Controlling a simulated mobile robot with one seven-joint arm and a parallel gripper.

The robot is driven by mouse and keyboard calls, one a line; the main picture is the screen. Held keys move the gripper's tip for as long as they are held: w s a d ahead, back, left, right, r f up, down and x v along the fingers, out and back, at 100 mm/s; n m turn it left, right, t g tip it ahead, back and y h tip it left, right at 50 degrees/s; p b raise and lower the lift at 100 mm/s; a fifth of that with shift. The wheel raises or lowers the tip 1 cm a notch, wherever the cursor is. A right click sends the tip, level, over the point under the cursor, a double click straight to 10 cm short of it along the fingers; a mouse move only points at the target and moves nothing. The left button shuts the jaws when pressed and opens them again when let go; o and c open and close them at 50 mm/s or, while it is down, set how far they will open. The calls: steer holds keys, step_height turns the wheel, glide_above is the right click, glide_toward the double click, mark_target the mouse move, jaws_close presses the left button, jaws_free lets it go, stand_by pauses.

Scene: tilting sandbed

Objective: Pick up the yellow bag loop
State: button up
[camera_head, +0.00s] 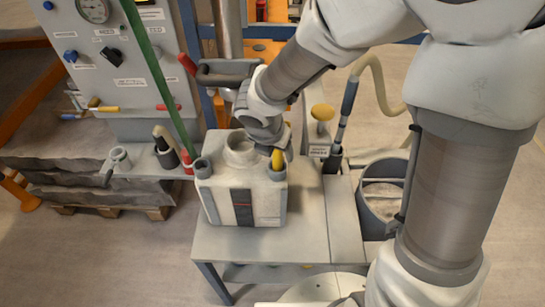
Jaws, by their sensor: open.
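A small yellow piece (277,159) stands at the right top corner of a white box-shaped container (218,192), inside or at a grey round holder. It may be the yellow bag loop; it is too small to tell its shape. My gripper (283,147) is at the end of the arm, pointing down just above this yellow piece. The gripper is open. Its fingertips are mostly hidden, so I cannot tell whether they touch the yellow piece.
The container stands on a grey table (260,250). A yellow knob (322,112) and an upright grey-blue tube (345,112) stand to the right. A control panel (115,60) and a slanting green strip (155,70) are at left.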

steer(key=shift+w+d+f, duration=0.1)
steer(key=shift+w+f, duration=0.15)
steer(key=shift+f, duration=0.25)
steer(key=shift+r, duration=0.1)
jaws_close()
steer(key=shift+r, duration=0.1)
